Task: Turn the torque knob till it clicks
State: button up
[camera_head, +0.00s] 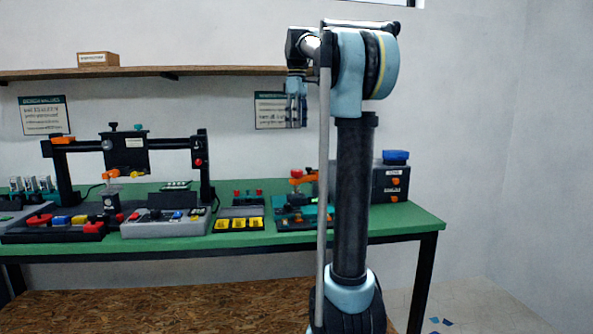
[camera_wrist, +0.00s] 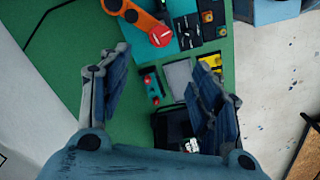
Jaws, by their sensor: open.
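No label I can read names the torque knob. A red round knob with a pale bar (camera_wrist: 161,36) shows in the wrist view, on a teal unit (camera_wrist: 188,28) beside an orange arm (camera_wrist: 128,10). In the head view an orange part (camera_head: 302,177) stands above a teal unit at the right of the bench; my arm hides some of that area. My gripper (camera_wrist: 165,58) has its two blue fingers spread, with nothing between them. In the head view my gripper (camera_head: 297,122) hangs high above the bench, pointing down, clear of every device.
The green bench (camera_head: 425,218) carries a gantry frame (camera_head: 125,150), a grey control panel (camera_head: 165,225), a yellow-button box (camera_head: 239,222) and a dark box (camera_head: 390,182) with orange knobs. A wooden shelf (camera_head: 200,72) runs along the wall behind. The right end of the bench is bare.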

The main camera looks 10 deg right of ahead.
aim_at(297, 170)
notch_tip(297, 170, down, 17)
jog(key=shift+f, duration=0.15)
dwell(0.5)
jog(key=c, duration=1.1)
